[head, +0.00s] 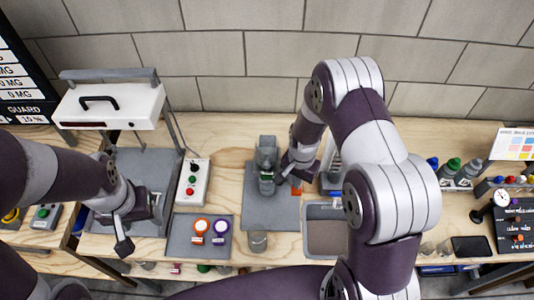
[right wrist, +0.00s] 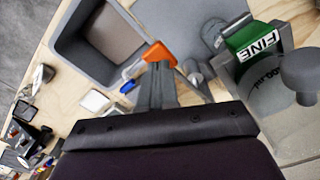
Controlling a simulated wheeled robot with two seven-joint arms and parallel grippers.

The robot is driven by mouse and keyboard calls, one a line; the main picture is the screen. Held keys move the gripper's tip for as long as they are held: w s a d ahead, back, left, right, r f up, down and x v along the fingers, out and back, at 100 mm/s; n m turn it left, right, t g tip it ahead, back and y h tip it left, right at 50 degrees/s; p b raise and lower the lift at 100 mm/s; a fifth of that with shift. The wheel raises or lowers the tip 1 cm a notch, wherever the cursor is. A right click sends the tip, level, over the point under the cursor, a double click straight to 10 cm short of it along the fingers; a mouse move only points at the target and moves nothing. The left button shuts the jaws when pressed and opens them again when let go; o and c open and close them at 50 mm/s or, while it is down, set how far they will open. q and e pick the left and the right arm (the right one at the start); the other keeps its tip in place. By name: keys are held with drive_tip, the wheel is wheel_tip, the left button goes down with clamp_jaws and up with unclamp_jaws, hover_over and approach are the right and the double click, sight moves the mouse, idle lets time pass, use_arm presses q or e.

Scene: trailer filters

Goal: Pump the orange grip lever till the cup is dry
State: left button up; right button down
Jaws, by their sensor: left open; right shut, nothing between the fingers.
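The orange grip lever (right wrist: 158,53) shows just beyond my right fingertips in the right wrist view. In the head view a small orange part (head: 297,190) shows beside my right gripper (head: 290,163), right of a grey pump-like device (head: 266,158). My right gripper is shut and empty; whether it touches the lever I cannot tell. The device carries a green "FINE" label (right wrist: 262,42). A small grey cup (head: 257,243) stands at the front edge of the grey mat (head: 258,215); its contents are unclear. My left gripper (head: 135,222) is open, far left of the device.
A grey basin (head: 325,243) lies right of the mat. A white-topped guard frame (head: 108,105) stands near my left arm. Bottles (head: 453,166) stand at the right.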

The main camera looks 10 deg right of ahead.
sight(296, 191)
drive_tip(key=shift+f, duration=0.15)
drive_tip(key=shift+f+b, duration=2.55)
drive_tip(key=shift+f, duration=0.65)
wheel_tip(296, 191, up, 7)
drive_tip(key=p, duration=0.5)
drive_tip(key=shift+p, duration=0.4)
drive_tip(key=shift+f, duration=0.15)
drive_tip(key=shift+f+b, duration=2.6)
drive_tip(key=shift+f, duration=0.65)
drive_tip(key=shift+r, duration=0.2)
wheel_tip(296, 191, up, 6)
drive_tip(key=p, duration=0.5)
drive_tip(key=shift+r+p, duration=0.15)
drive_tip(key=shift+p, duration=0.15)
